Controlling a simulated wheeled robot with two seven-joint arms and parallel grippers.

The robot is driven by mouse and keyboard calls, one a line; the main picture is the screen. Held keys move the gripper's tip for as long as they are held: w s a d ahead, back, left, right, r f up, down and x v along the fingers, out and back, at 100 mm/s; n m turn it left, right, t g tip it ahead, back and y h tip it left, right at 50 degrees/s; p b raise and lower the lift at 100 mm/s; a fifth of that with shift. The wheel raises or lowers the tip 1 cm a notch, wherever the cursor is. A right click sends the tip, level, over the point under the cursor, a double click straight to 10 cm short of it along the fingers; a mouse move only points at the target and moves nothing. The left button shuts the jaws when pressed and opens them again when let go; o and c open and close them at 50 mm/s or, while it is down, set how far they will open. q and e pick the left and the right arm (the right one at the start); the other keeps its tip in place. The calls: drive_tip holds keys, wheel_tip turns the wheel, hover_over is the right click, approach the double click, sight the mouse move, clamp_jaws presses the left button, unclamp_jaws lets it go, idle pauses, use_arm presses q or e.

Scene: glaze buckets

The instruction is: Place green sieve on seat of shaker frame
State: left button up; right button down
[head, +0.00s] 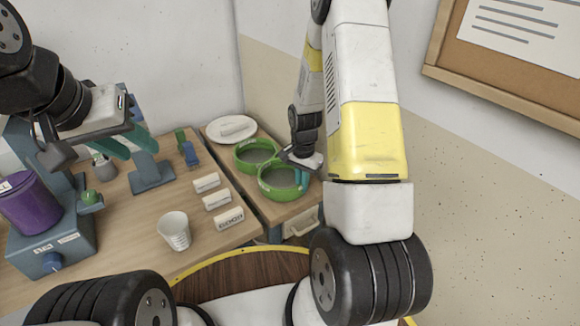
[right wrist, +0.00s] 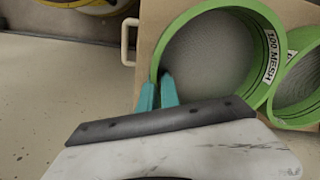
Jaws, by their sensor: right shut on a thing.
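Two green sieves lie side by side on a wooden surface at the right. The nearer green sieve (head: 283,196), labelled 100 MESH in the right wrist view (right wrist: 262,88), has my right gripper (head: 300,177) shut on its rim. The teal fingers show at that rim in the right wrist view (right wrist: 160,90). The other green sieve (head: 240,163) is just behind it, partly cut off in the right wrist view (right wrist: 290,112). My left gripper (head: 137,150) looks open and empty, above a blue stand (head: 152,180). I cannot tell whether this stand is the shaker frame.
A blue machine (head: 50,257) holds a purple bucket (head: 30,203) at the left. A white cup (head: 174,232) and several white label blocks (head: 217,200) stand on the table between. A white plate (head: 212,130) lies behind the sieves. A drawer handle (head: 300,226) is below them.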

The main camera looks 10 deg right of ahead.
drive_tip(key=shift+f, duration=0.3)
drive_tip(key=c, duration=1.9)
unclamp_jaws()
drive_tip(key=shift+c, duration=0.2)
drive_tip(key=o, duration=0.4)
drive_tip(key=shift+c, duration=0.2)
